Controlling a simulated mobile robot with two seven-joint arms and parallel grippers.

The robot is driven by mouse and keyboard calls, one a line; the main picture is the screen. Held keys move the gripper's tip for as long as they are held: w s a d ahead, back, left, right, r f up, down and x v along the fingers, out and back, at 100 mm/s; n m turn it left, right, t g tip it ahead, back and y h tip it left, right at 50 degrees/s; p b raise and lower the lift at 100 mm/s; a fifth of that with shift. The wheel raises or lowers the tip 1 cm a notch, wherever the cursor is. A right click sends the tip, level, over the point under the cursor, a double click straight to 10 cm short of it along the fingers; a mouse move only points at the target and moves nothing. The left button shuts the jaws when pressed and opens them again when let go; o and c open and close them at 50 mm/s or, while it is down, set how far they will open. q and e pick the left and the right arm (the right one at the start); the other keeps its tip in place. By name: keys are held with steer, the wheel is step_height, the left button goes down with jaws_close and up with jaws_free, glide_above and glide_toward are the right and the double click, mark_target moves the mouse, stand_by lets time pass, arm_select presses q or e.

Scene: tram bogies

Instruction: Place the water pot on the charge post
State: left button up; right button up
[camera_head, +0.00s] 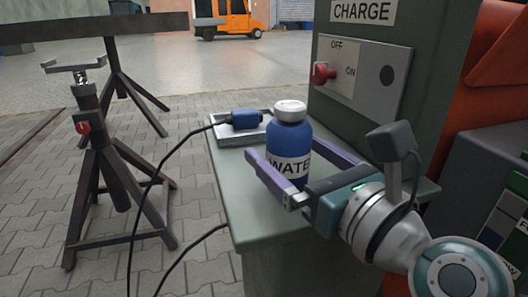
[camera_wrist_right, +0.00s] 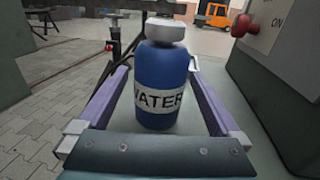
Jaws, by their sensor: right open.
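The water pot (camera_head: 289,137) is a blue bottle with a white cap and a label reading WATER. It stands upright on the grey-green ledge (camera_head: 262,218) of the charge post (camera_head: 405,75), which bears a CHARGE sign. My right gripper (camera_head: 278,160) is open, with its purple fingers on either side of the pot. In the right wrist view the pot (camera_wrist_right: 166,75) stands between the fingers, with a visible gap on the right side; contact on the left is unclear. The near finger and gripper body hide part of the pot's lower side in the head view. My left gripper is not in view.
A blue plug (camera_head: 246,118) with a black cable lies in a tray on the ledge behind the pot. A red switch (camera_head: 323,72) juts from the post's panel. Dark metal stands (camera_head: 100,165) are at left. An orange vehicle (camera_head: 237,18) is far back.

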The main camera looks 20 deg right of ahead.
steer(key=v, duration=1.1)
steer(key=s+a+f+n+g+y, duration=0.4)
steer(key=a+n+g, duration=0.3)
steer(key=n, duration=1.2)
steer(key=s+d+f+n+g+h, duration=0.6)
steer(key=s+d+n, duration=0.4)
steer(key=n, duration=0.6)
steer(key=shift+s+g+h, duration=0.45)
steer(key=shift+g+h, duration=0.05)
steer(key=shift+h, duration=0.4)
steer(key=shift+f, duration=0.15)
